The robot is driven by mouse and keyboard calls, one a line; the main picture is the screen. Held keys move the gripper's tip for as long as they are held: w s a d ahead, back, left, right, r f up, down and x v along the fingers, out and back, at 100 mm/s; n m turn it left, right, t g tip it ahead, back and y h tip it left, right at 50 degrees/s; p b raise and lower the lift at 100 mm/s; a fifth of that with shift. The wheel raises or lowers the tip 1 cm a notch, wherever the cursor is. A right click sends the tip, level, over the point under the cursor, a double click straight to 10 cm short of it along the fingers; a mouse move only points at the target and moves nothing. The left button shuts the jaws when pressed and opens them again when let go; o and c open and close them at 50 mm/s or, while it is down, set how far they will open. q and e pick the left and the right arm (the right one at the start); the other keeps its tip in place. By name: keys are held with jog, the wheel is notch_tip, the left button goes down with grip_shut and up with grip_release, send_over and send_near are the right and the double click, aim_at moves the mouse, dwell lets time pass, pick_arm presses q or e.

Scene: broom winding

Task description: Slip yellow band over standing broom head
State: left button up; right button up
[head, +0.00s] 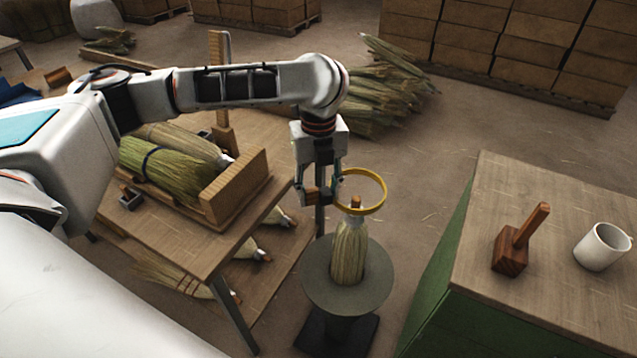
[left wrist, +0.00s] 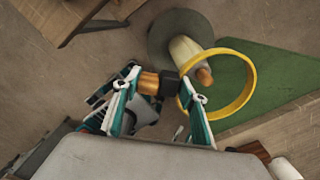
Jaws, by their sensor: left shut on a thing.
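The yellow band (head: 382,192) is a ring with a short wooden grip (left wrist: 158,84) and dark clamp at its side. My left gripper (head: 320,195) is shut on that wooden grip and holds the band out to the right. The broom head (head: 349,255) stands upright on a round grey stand (head: 320,285), its pale neck and wooden tip pointing up. In the head view the band's front rim is beside the tip. In the left wrist view the tip (left wrist: 204,76) shows near the band's left inner edge (left wrist: 252,90); whether it is inside the band or below it I cannot tell.
A wooden bench (head: 225,240) at left holds a box of brooms (head: 165,170), with more brooms on its lower shelf. A green-sided table (head: 480,250) at right carries a wooden mallet (head: 513,250) and a white mug (head: 602,247). Corn bundles (head: 385,95) and stacked boxes lie behind.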

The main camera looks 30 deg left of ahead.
pick_arm(q)
notch_tip(320, 180, down, 2)
jog(key=shift+f, duration=0.1)
jog(key=shift+f+b, duration=3.3)
jog(key=shift+f, duration=11.1)
jog(key=shift+f+b, duration=0.75)
jog(key=shift+f, duration=1.05)
pick_arm(e)
notch_tip(320, 180, down, 6)
jog(key=a, duration=0.2)
jog(key=shift+w+a+y, duration=0.15)
jog(key=shift+w+y, duration=0.05)
jog(key=shift+y, duration=0.1)
jog(key=shift+r, duration=0.1)
